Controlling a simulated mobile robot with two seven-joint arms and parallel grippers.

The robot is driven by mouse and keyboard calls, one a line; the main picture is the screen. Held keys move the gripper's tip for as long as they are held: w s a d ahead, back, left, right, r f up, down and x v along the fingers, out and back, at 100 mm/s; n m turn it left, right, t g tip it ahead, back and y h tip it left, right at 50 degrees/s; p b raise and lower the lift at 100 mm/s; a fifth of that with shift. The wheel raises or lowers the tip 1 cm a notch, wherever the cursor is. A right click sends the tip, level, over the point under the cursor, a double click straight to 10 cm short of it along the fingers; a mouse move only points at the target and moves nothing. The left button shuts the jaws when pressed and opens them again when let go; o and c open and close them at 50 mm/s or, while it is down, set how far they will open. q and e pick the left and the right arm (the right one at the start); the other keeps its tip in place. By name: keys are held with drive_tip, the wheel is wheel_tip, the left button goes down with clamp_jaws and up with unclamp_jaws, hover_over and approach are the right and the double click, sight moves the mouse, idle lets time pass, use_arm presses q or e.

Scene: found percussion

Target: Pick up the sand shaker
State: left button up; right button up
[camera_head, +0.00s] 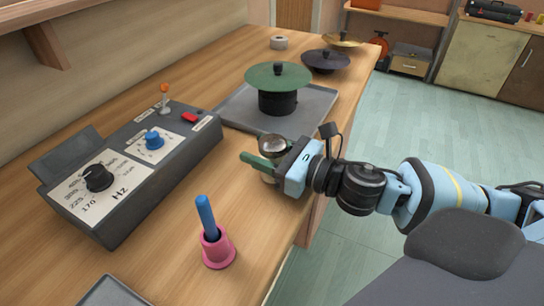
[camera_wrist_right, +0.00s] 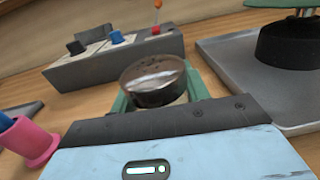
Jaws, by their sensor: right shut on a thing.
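The sand shaker (camera_head: 272,142) has a dark, glassy round top and a pale lower part, and stands upright near the table's front edge. My right gripper (camera_head: 262,163) reaches in from the right, and its green fingers are shut around the shaker below its top. The wrist view shows the shaker's dark top (camera_wrist_right: 153,82) between the green fingers. I cannot tell whether its base touches the table. My left gripper is in neither view.
A grey control box (camera_head: 135,170) with dials stands left. A pink holder with a blue handle (camera_head: 216,246) stands in front. A grey tray (camera_head: 317,98) bearing a green disc on a black base (camera_head: 278,78) lies behind. Bare wood (camera_head: 190,215) separates the box and holder.

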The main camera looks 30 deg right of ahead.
drive_tip(key=shift+r, duration=0.15)
wheel_tip(320, 180, up, 10)
drive_tip(key=p, duration=0.3)
drive_tip(key=shift+f, duration=0.2)
